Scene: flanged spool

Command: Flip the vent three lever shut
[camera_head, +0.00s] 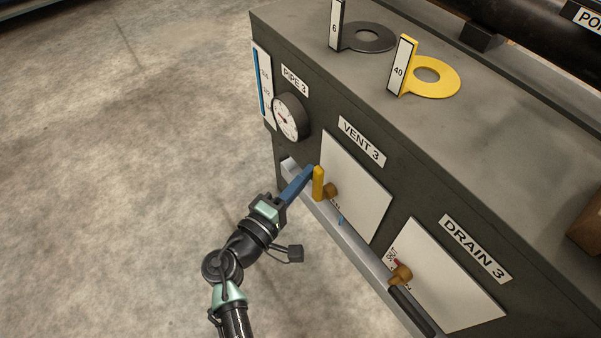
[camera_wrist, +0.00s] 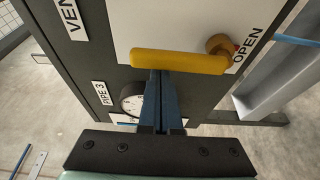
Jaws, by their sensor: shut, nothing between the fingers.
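The vent three lever (camera_head: 318,184) is a yellow handle on a brass-coloured pivot, on a white plate (camera_head: 359,190) under the VENT 3 label (camera_head: 361,141). In the head view the handle stands roughly upright, left of its pivot. In the wrist view the lever (camera_wrist: 180,62) lies across the picture, with its pivot at the right by the word OPEN (camera_wrist: 246,51). My gripper (camera_head: 311,170) has long blue fingers, shut with nothing between them. Their tips (camera_wrist: 160,76) reach the handle's near edge in the wrist view; I cannot tell whether they touch it.
A DRAIN 3 plate (camera_head: 446,282) with a dark-handled lever (camera_head: 410,308) is to the right. A round PIPE 3 gauge (camera_head: 291,117) is to the left. Yellow (camera_head: 437,83) and grey (camera_head: 368,38) ring tags lie on the bench top. The floor at left is clear.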

